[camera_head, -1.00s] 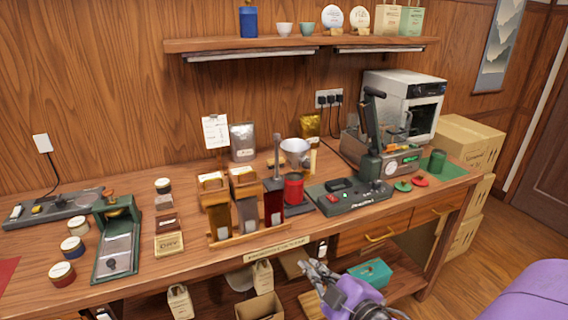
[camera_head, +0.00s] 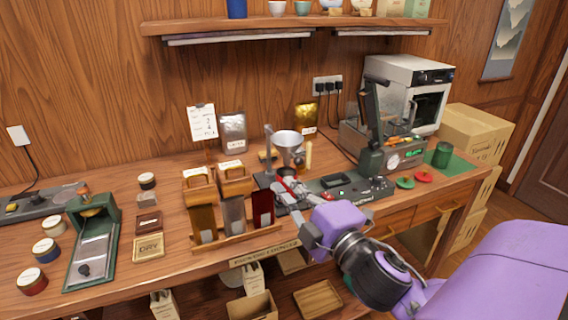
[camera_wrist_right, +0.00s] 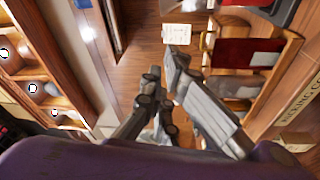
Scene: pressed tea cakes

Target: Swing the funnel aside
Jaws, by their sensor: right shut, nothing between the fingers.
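The funnel (camera_head: 287,140) is a pale metal cone on a stand with an upright grey post (camera_head: 268,146), at the back middle of the bench. My right gripper (camera_head: 281,187) is in front of and below the funnel, apart from it in the picture. Its fingers are shut with nothing between them. A red canister under the funnel is mostly hidden behind my gripper. In the right wrist view, the fingers (camera_wrist_right: 166,68) point toward the bench top and the funnel cannot be made out. My left gripper is not in view.
A wooden rack (camera_head: 236,240) with amber, grey and dark red holders stands left of my gripper. A green-black scale base (camera_head: 345,189) lies to its right, before a press (camera_head: 374,130). Red (camera_head: 424,176) and green (camera_head: 405,183) discs lie further right.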

